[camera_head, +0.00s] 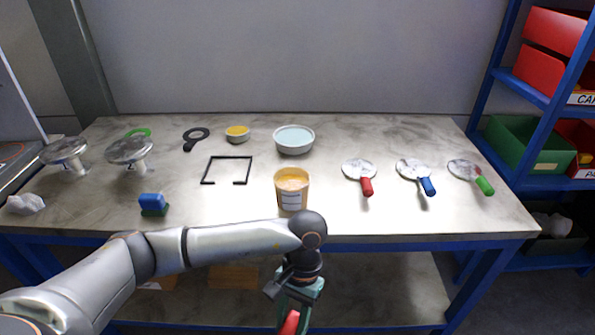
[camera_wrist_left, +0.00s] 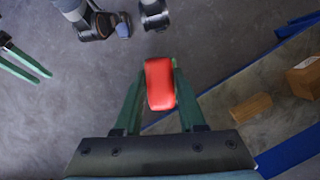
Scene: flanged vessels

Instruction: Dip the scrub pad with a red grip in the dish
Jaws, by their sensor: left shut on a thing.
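My left gripper (camera_head: 297,303) hangs low in front of the table's front edge. It is shut on the red grip (camera_head: 289,323) of the scrub pad, which also shows between the green fingers in the left wrist view (camera_wrist_left: 160,84). The pad under the grip is hidden. A white dish (camera_head: 294,150) with pale blue liquid stands at the back middle of the table, well beyond the gripper. My right gripper (camera_wrist_left: 44,78) shows only at the left of the left wrist view, its two green fingers apart and empty.
An orange-filled tub (camera_head: 292,200) stands near the front edge, between my gripper and the dish. A black square frame (camera_head: 204,171), a small yellow bowl (camera_head: 237,138) and a blue-gripped pad (camera_head: 152,200) lie left. Several handled discs (camera_head: 359,169) lie right. Table (camera_head: 330,215) has clear patches.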

